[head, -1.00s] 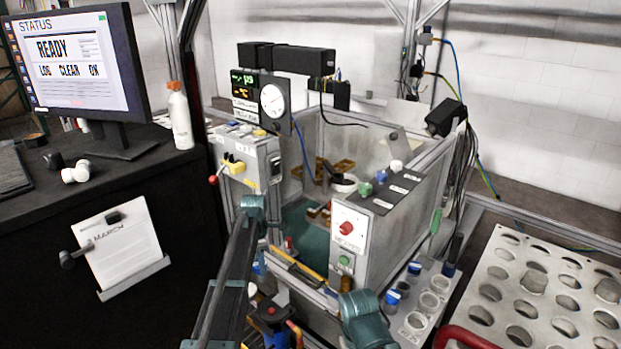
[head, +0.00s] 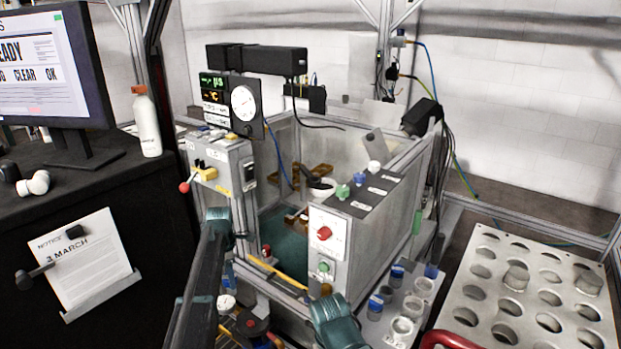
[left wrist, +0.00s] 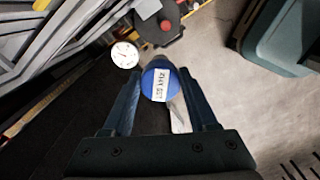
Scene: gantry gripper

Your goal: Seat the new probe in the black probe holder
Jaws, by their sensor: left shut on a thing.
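My left gripper (left wrist: 160,82) is shut on a round blue-topped thing (left wrist: 150,86) with a white label. The label is too small to read surely, and the lower part of the thing is hidden beneath its top. I cannot make out the gripper's fingers clearly in the head view. Inside the clear-walled tank (head: 283,222), a dark piece (head: 316,182) sits at a pale ring; I cannot tell whether it is the black probe holder.
Blue-capped vials (head: 375,306) and round cups stand in a rack at the tank's right. A perforated metal plate (head: 490,262) lies further right. A control box (head: 324,238) with red and green buttons fronts the tank. A gauge (left wrist: 125,54) shows near my left gripper.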

